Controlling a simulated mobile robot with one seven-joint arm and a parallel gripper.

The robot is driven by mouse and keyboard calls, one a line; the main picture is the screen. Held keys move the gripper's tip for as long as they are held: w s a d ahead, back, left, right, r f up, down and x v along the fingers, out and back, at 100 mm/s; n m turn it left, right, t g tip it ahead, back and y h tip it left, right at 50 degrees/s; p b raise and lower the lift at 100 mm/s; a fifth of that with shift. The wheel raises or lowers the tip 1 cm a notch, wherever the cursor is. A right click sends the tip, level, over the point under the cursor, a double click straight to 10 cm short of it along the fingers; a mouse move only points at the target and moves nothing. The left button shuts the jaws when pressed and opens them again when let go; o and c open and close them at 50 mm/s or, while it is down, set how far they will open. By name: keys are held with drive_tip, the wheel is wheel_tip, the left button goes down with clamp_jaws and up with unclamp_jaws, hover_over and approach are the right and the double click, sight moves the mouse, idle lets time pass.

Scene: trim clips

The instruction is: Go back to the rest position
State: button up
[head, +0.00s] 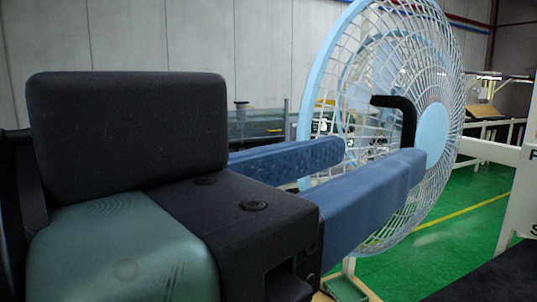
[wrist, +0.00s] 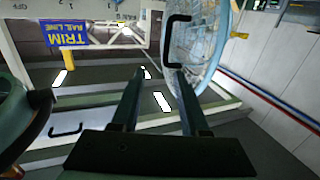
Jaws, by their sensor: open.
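My gripper (head: 380,155) fills the left and middle of the head view, its two blue fingers spread apart with nothing seen between them. It also shows in the wrist view (wrist: 160,72), fingers apart. A black bent clip (head: 408,118) shows just beyond the nearer fingertip in the head view. In the wrist view this black clip (wrist: 178,18) appears by the tip of the right finger. I cannot tell whether it touches the finger. A second black clip-shaped piece (wrist: 67,132) lies on a pale rail at the lower left of the wrist view.
A large fan with a light blue hub (head: 433,135) and white wire guard stands behind the fingers. Green floor (head: 460,235) with a yellow line is open at the right. A grey wall is behind.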

drive_tip(key=shift+w, duration=0.1)
drive_tip(key=w+a+r+n+t+y+b, duration=0.2)
drive_tip(key=w+a+r+n+t+y, duration=0.1)
drive_tip(key=n+t+y, duration=0.6)
drive_tip(key=shift+w+a+r+n+t+y, duration=0.25)
drive_tip(key=shift+w+a+t+y, duration=0.7)
drive_tip(key=shift+t+y, duration=1.75)
drive_tip(key=shift+w+d+f+t+h, duration=0.1)
drive_tip(key=shift+t+h, duration=0.4)
drive_tip(key=shift+d, duration=0.1)
